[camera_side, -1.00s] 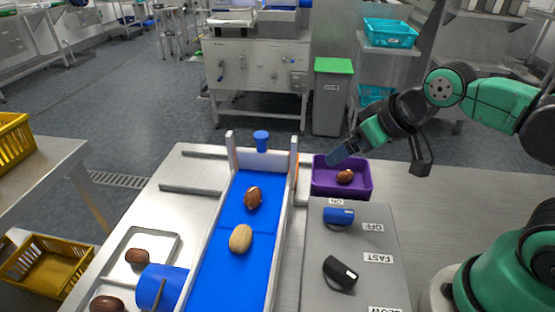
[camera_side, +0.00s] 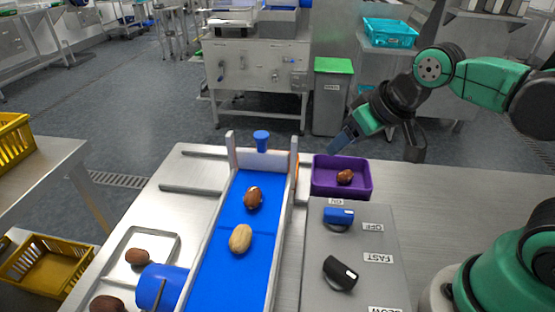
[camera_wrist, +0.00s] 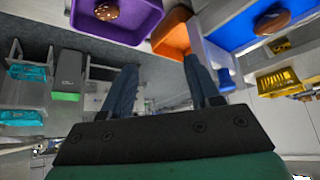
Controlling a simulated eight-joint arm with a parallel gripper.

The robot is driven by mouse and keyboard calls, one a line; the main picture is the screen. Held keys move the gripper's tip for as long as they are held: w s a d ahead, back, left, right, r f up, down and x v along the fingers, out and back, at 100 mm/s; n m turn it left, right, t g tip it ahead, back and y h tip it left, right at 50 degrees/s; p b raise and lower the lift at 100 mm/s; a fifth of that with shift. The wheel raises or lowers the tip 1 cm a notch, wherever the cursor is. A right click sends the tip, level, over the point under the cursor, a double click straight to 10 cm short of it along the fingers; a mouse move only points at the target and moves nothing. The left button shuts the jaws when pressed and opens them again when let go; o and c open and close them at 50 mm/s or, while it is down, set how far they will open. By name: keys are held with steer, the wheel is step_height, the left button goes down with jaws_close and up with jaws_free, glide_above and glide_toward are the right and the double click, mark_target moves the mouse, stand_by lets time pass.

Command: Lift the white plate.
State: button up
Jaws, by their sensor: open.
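A white plate (camera_side: 263,161) stands upright between two pale posts at the far end of the blue belt, with a blue knob (camera_side: 261,138) on top. It looks lowered, near the belt. My gripper (camera_side: 338,145) is in the air to the right of the plate, above and behind the purple bin, apart from both. In the wrist view my gripper (camera_wrist: 161,64) shows two blue-grey fingers spread with nothing between them. I cannot make out the plate clearly in the wrist view.
The blue belt (camera_side: 215,275) carries a brown date (camera_side: 253,197) and a pale one (camera_side: 240,238). A purple bin (camera_side: 365,188) holds a brown date. A grey control box (camera_side: 318,275) with two knobs stands right of the belt. An orange bin (camera_wrist: 170,38) lies near the belt's end.

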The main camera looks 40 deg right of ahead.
steer(key=w+a+r+g, duration=0.3)
steer(key=w+r, duration=0.1)
steer(key=w, duration=0.1)
steer(key=g, duration=0.3)
glide_above(261, 135)
steer(key=d, duration=0.1)
steer(key=shift+s+r, duration=0.15)
steer(key=shift+s, duration=0.1)
steer(key=shift+w+a+g, duration=0.3)
steer(key=shift+a, duration=0.15)
steer(key=shift+f, duration=2.95)
jaws_close()
